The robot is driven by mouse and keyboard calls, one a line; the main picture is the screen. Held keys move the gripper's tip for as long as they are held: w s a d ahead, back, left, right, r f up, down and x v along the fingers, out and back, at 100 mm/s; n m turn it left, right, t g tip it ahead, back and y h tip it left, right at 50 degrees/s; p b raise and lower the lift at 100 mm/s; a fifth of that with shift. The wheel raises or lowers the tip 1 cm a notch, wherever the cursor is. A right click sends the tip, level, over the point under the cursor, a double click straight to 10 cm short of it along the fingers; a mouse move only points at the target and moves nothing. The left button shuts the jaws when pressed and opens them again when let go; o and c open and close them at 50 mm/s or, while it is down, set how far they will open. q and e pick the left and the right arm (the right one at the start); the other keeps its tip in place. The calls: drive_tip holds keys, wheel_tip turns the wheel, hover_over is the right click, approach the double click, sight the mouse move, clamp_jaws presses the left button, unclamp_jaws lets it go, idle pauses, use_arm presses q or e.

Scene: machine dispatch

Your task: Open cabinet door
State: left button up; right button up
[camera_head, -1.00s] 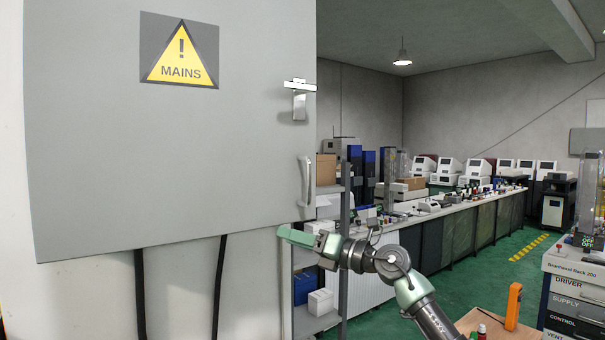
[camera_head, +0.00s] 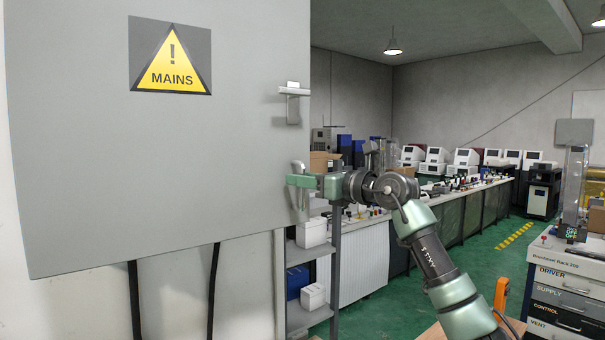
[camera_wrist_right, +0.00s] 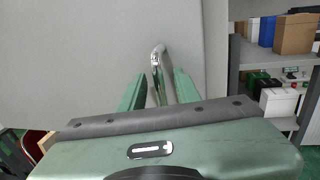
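The grey cabinet door (camera_head: 150,150) fills the left of the head view and looks closed, with a yellow MAINS sign (camera_head: 171,62). A light metal handle (camera_head: 299,168) stands upright near its right edge, below a small latch (camera_head: 293,92). My right gripper (camera_head: 301,181) is at this handle and hides part of it. In the right wrist view the curved handle (camera_wrist_right: 156,58) lies between the two green fingers of my gripper (camera_wrist_right: 160,88). The fingers look apart, with small gaps beside the handle; contact is not clear. My left gripper is not in view.
A shelf (camera_head: 310,320) with boxes stands right of the cabinet. A long bench (camera_head: 372,240) with machines runs behind my right arm. A drawer unit (camera_head: 570,285) stands at the right. Green floor (camera_head: 490,255) is open between them.

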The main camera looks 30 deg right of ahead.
drive_tip(key=shift+w, duration=0.1)
clamp_jaws()
idle(1.4)
